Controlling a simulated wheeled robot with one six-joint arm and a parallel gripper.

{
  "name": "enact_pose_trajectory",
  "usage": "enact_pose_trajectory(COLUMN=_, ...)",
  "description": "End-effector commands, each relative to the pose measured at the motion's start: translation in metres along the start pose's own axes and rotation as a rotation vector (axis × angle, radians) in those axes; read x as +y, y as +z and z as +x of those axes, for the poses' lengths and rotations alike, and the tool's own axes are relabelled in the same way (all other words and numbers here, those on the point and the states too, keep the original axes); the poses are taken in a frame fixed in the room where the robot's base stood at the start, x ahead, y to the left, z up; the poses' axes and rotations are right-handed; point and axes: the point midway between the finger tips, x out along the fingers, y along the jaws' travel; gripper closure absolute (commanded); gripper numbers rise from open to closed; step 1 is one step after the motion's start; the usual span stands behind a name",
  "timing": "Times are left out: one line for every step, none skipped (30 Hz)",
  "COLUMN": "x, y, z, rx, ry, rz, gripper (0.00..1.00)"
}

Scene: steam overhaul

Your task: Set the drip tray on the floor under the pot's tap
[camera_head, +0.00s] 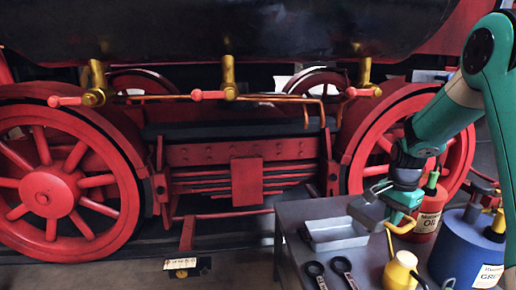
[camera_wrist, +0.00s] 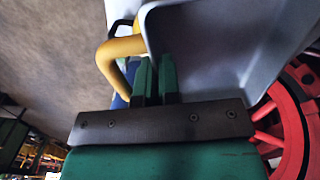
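The drip tray (camera_head: 335,243) is a shallow grey open box at the left part of the grey table. It also shows large in the wrist view (camera_wrist: 215,45). My gripper (camera_head: 388,207) is at the tray's right end. In the wrist view its green fingers (camera_wrist: 155,80) are close together, with the tray's wall running down between them. Whether the tray touches the table is unclear. Brass fittings with red-handled taps line the locomotive: left (camera_head: 95,85), middle (camera_head: 229,80) and right (camera_head: 365,80). Which is the pot's tap is not clear.
The table (camera_head: 292,215) also holds a yellow can (camera_head: 400,272), dark ring-ended tools (camera_head: 342,266), a red oil can (camera_head: 428,222) and a blue grease drum (camera_head: 465,255). A small dark, labelled plate (camera_head: 187,272) lies on the floor. Floor left of the table is otherwise clear.

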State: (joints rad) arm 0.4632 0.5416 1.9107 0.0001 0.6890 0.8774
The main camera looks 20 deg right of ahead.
Motion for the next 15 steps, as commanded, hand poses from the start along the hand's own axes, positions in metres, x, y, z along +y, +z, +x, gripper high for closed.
enact_pose_trajectory(x=-0.011, y=0.027, z=0.018, rx=-0.004, ry=0.004, rz=-0.16, gripper=1.0)
enact_pose_trajectory(x=-0.015, y=0.041, z=0.026, rx=-0.004, ry=0.004, rz=-0.254, gripper=1.0)
enact_pose_trajectory(x=-0.02, y=0.058, z=0.035, rx=-0.004, ry=0.004, rz=-0.371, gripper=1.0)
enact_pose_trajectory(x=-0.023, y=0.07, z=0.042, rx=-0.003, ry=0.003, rz=-0.454, gripper=1.0)
enact_pose_trajectory(x=-0.025, y=0.082, z=0.048, rx=-0.004, ry=0.004, rz=-0.532, gripper=1.0)
enact_pose_trajectory(x=-0.027, y=0.096, z=0.055, rx=-0.004, ry=0.004, rz=-0.629, gripper=1.0)
enact_pose_trajectory(x=-0.029, y=0.106, z=0.06, rx=-0.002, ry=0.002, rz=-0.698, gripper=1.0)
enact_pose_trajectory(x=-0.029, y=0.115, z=0.064, rx=-0.003, ry=0.003, rz=-0.762, gripper=1.0)
enact_pose_trajectory(x=-0.03, y=0.126, z=0.07, rx=-0.002, ry=0.002, rz=-0.842, gripper=1.0)
enact_pose_trajectory(x=-0.03, y=0.135, z=0.074, rx=-0.002, ry=0.002, rz=-0.9, gripper=1.0)
enact_pose_trajectory(x=-0.03, y=0.142, z=0.077, rx=-0.002, ry=0.001, rz=-0.95, gripper=1.0)
enact_pose_trajectory(x=-0.03, y=0.151, z=0.081, rx=-0.002, ry=0.001, rz=-1.014, gripper=1.0)
enact_pose_trajectory(x=-0.03, y=0.157, z=0.084, rx=-0.001, ry=0.001, rz=-1.058, gripper=1.0)
enact_pose_trajectory(x=-0.029, y=0.163, z=0.087, rx=-0.002, ry=0.001, rz=-1.099, gripper=1.0)
enact_pose_trajectory(x=-0.029, y=0.17, z=0.09, rx=-0.002, ry=0.001, rz=-1.15, gripper=1.0)
